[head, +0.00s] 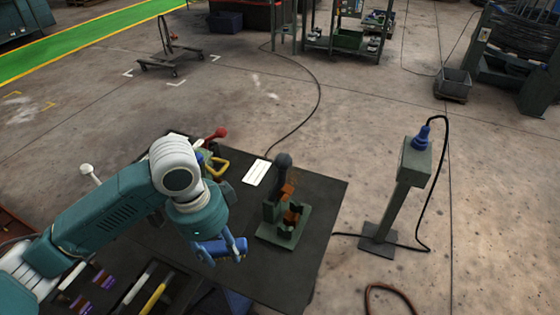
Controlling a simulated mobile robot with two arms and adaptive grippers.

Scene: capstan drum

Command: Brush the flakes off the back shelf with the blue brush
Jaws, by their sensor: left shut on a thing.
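My left gripper (222,252) is low over the dark bench top (318,197), left of a green fixture. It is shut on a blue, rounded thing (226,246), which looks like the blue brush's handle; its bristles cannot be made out. My right gripper is not in view. A rack with shelves (345,42) stands far off at the top; I cannot tell whether it is the back shelf. No flakes can be made out.
The green fixture (284,234) with orange parts and a dark knob stands right of my gripper. A white card (257,172) lies behind it. Red and yellow (219,167) handled tools lie near my wrist. A grey pedestal (398,195) with a cable stands right of the bench.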

